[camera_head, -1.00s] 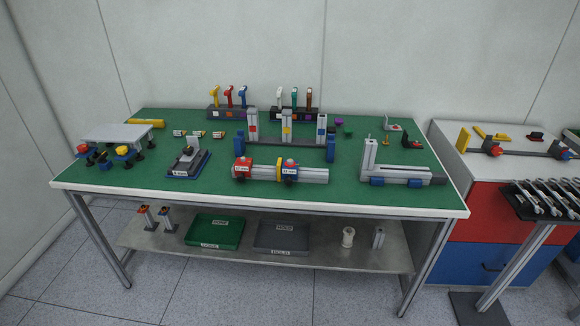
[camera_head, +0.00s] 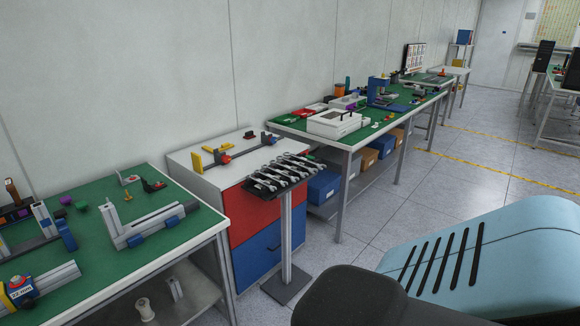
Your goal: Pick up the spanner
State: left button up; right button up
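Several silver spanners (camera_head: 286,171) lie side by side on a black rack (camera_head: 262,189) on top of a grey post stand. The stand is in the middle of the head view, in front of the red and blue cabinet. I cannot tell which spanner the task means. Neither of my grippers is in view. A light blue and black part of my own arm fills the bottom right corner, well apart from the rack.
The cabinet (camera_head: 262,215) with a white top stands behind the rack. A green-topped table (camera_head: 95,215) with metal profiles is at the left. A longer workbench (camera_head: 350,142) with blue bins below runs back to the right. Grey floor (camera_head: 400,190) right of the stand is clear.

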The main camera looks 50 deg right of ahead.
aim_at(311, 169)
jog(key=z, duration=1.75)
jog(key=i+l+u, duration=0.15)
jog(key=i+l, duration=0.15)
jog(key=i+l+u, duration=0.1)
jog(key=i+l, duration=0.25)
jog(key=i+l+u, duration=0.15)
jog(key=i+l, duration=0.2)
jog(key=i+l+u, duration=0.15)
jog(key=i+l, duration=0.25)
jog(key=i+l+u, duration=0.1)
jog(key=i+l, duration=0.2)
jog(key=l, duration=0.15)
jog(key=i+l+u, duration=0.15)
jog(key=i+l, duration=0.15)
jog(key=l, duration=0.15)
jog(key=i+l+u, duration=0.15)
jog(key=l, duration=0.35)
jog(key=i+l+u, duration=0.1)
jog(key=i+l, duration=0.25)
jog(key=l, duration=0.2)
jog(key=i, duration=0.15)
